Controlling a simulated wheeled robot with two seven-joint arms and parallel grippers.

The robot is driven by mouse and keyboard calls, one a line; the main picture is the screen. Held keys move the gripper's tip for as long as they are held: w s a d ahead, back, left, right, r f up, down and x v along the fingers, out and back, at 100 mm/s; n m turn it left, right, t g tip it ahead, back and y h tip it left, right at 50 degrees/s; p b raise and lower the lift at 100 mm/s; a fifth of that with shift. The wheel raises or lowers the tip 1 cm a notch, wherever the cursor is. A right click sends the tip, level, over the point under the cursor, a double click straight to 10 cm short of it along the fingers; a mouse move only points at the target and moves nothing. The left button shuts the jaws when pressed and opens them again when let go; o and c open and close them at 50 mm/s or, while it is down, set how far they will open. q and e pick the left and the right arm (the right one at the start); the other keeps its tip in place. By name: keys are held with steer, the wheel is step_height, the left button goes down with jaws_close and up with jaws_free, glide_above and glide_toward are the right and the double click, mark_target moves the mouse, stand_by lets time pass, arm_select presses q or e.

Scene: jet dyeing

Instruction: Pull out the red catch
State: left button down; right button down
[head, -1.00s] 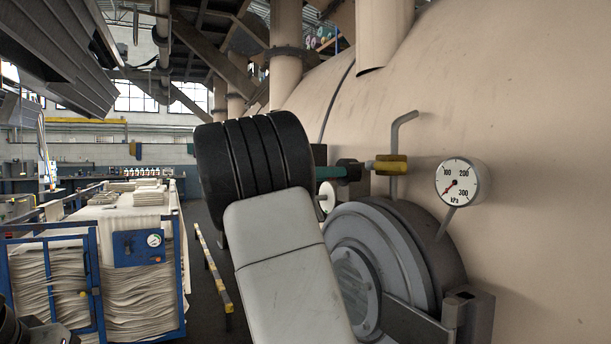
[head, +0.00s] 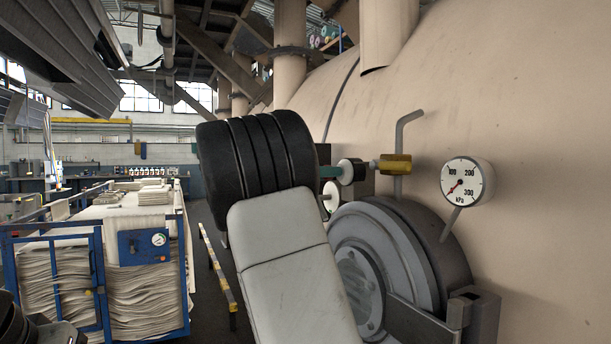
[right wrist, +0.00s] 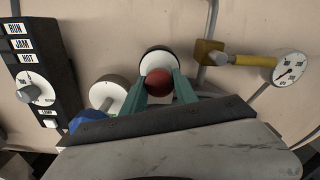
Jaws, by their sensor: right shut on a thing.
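The red catch shows as a round red knob (right wrist: 158,83) in front of a white-faced dark collar (right wrist: 159,62) on the machine wall in the right wrist view. My right gripper (right wrist: 160,87) has its two green fingers on either side of the knob and is shut on it. In the head view the right gripper (head: 332,172) reaches the collar (head: 352,171) from the left; the knob is hidden there behind my fingers and wrist. A dark part of mine shows at the lower left corner of the head view; the state of my left gripper cannot be made out.
A yellow-handled valve (head: 394,164) and a pressure gauge (head: 466,182) sit right of the collar. A round grey hatch (head: 385,265) is below. A selector panel (right wrist: 38,88) and white-faced knob (right wrist: 109,96) are at the left. A blue-framed cart (head: 98,275) stands at left.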

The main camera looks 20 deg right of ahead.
steer(key=c, duration=0.9)
jaws_free()
steer(key=shift+a, duration=0.25)
steer(key=shift+c, duration=0.2)
steer(key=a, duration=0.7)
steer(key=shift+s+a, duration=0.3)
steer(key=shift+a, duration=0.1)
